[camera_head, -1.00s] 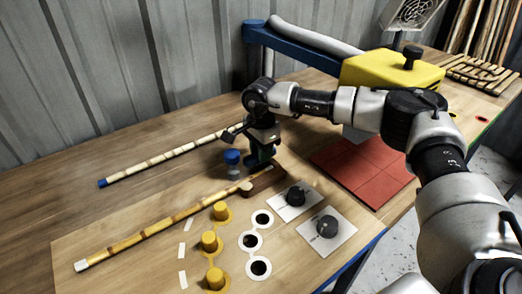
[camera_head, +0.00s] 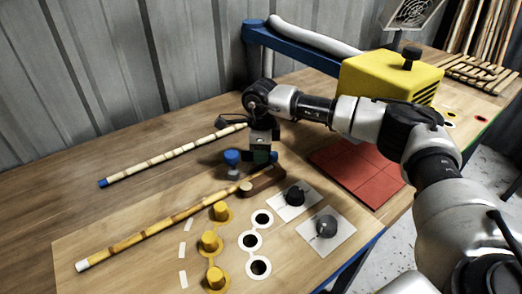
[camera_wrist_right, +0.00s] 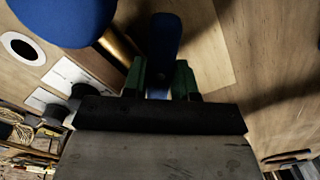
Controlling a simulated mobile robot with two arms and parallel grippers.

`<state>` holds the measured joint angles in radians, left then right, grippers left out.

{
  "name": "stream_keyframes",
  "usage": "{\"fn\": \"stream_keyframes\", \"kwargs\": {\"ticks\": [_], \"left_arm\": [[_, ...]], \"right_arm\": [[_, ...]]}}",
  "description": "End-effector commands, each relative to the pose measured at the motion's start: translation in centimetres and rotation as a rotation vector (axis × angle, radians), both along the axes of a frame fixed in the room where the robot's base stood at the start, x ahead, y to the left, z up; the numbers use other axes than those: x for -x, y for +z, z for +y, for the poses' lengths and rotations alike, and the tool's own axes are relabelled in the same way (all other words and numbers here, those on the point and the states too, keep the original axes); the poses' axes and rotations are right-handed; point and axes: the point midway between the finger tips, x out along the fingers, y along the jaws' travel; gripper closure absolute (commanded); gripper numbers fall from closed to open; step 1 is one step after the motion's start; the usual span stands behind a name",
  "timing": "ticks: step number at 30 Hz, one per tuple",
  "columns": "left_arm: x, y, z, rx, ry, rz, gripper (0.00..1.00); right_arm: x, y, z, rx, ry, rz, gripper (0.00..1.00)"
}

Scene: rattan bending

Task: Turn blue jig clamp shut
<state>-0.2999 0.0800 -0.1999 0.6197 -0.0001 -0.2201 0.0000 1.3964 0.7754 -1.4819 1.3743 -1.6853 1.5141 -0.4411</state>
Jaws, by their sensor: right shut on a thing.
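My right gripper (camera_head: 262,157) points down over the wooden board, next to a brown block (camera_head: 263,182) at the end of the yellow rattan pole (camera_head: 150,229). In the right wrist view its green fingers (camera_wrist_right: 160,82) are shut on a blue clamp handle (camera_wrist_right: 164,45), which sticks out beyond them. A bit of blue shows beside the fingers in the head view (camera_head: 274,156). A separate blue knob on a grey base (camera_head: 232,157) stands just left of the gripper. It looks like the large blue round shape (camera_wrist_right: 62,15) in the right wrist view. My left gripper is not in view.
Yellow pegs (camera_head: 210,241), white rings with dark holes (camera_head: 251,242) and black knobs on white plates (camera_head: 326,226) stand in front. A second pole (camera_head: 170,155) lies behind. A red tiled mat (camera_head: 357,172) and a yellow machine (camera_head: 385,75) are to the right.

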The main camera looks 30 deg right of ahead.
Motion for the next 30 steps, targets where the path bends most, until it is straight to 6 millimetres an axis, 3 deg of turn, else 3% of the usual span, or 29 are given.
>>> {"fn": "stream_keyframes", "kwargs": {"ticks": [18,30], "left_arm": [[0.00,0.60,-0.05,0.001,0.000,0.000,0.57],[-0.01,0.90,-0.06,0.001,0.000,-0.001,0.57]], "right_arm": [[0.05,0.20,0.15,0.000,-0.578,-0.004,0.96],[0.08,0.22,0.18,0.001,-0.837,-0.003,0.96]]}}
